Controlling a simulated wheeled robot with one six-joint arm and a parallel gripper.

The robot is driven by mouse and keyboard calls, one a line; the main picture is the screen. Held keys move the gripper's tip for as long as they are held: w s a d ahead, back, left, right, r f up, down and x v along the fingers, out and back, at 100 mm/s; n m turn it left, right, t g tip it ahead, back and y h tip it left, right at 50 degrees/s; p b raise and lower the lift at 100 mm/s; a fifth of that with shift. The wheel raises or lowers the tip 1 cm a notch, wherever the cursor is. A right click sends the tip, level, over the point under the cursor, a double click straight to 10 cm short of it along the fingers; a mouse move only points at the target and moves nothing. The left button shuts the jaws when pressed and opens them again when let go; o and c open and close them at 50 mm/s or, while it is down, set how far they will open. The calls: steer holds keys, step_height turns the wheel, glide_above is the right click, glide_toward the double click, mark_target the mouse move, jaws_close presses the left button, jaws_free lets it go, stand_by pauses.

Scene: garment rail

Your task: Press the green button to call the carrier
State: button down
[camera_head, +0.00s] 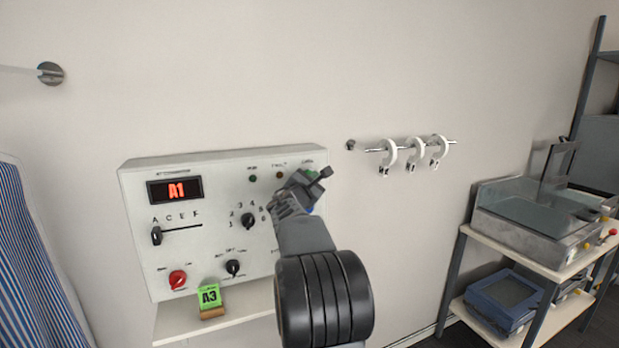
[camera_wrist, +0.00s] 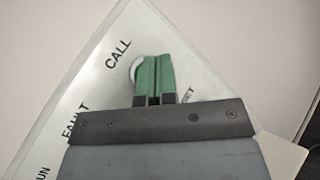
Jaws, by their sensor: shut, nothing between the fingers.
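The white control panel (camera_head: 215,250) is on the wall at left, with a red display (camera_head: 175,190) reading A1. My gripper (camera_head: 318,176) is at the panel's upper right corner. In the wrist view its two green fingers (camera_wrist: 153,62) are shut together with nothing between them, beside the CALL label (camera_wrist: 118,54). A pale round rim (camera_wrist: 136,68) shows at the left of the fingertips. The button's face is hidden behind the fingers, so I cannot tell its colour or whether the fingers touch it.
A green A3 card (camera_head: 209,296) stands on the shelf (camera_head: 240,304) below the panel. The panel also has a red knob (camera_head: 178,280), black knobs and a slider (camera_head: 156,236). A short rail (camera_head: 372,150) with white hooks is to the right. A cart (camera_head: 455,270) stands farther right.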

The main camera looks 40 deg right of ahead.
steer(key=shift+w+d, duration=0.1)
steer(key=shift+w, duration=0.15)
